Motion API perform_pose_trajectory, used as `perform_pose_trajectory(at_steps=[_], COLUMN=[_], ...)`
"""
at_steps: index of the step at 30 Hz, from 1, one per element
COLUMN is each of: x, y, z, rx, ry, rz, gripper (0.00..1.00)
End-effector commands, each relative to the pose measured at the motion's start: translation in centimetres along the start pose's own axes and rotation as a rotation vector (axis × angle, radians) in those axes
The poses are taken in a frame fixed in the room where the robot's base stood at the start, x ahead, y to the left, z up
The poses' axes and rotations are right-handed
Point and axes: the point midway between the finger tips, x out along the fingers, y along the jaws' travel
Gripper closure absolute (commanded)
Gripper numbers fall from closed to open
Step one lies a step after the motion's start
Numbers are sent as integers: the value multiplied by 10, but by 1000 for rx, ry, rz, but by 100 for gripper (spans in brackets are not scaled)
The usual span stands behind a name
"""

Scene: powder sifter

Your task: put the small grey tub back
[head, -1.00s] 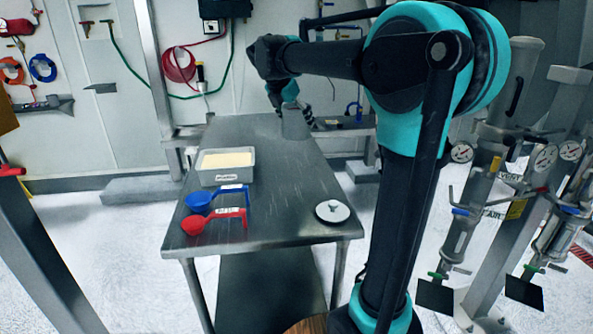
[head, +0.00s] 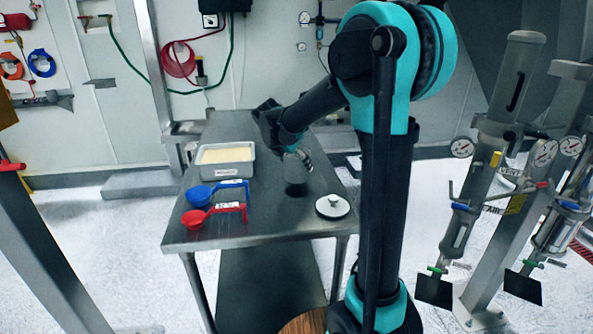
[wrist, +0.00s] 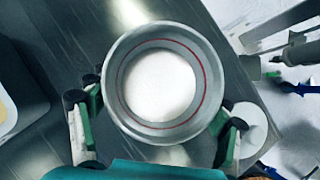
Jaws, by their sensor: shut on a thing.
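The small grey tub (head: 296,170) is round and holds white powder, with a red ring line inside its wall. In the wrist view the tub (wrist: 203,45) is seen from above, between the two fingers of my gripper (wrist: 158,135). My gripper (head: 303,157) is shut on the tub over the metal table, behind the white lid.
The metal table (head: 270,220) bears a grey tray (head: 221,173) of pale yellow powder, a blue scoop (head: 200,195), a red scoop (head: 195,218) and a round white lid with a knob (head: 332,206). Sifter stands with gauges (head: 475,190) are at right.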

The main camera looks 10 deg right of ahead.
Motion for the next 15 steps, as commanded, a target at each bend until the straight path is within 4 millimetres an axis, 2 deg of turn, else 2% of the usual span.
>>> perform_pose_trajectory(at_steps=[3,6,15], x=[15,21,22], y=[0,0,0], z=[-9,-13,-14], rx=[0,0,0], ry=[0,0,0], rz=[0,0,0], gripper=[62,62,62])
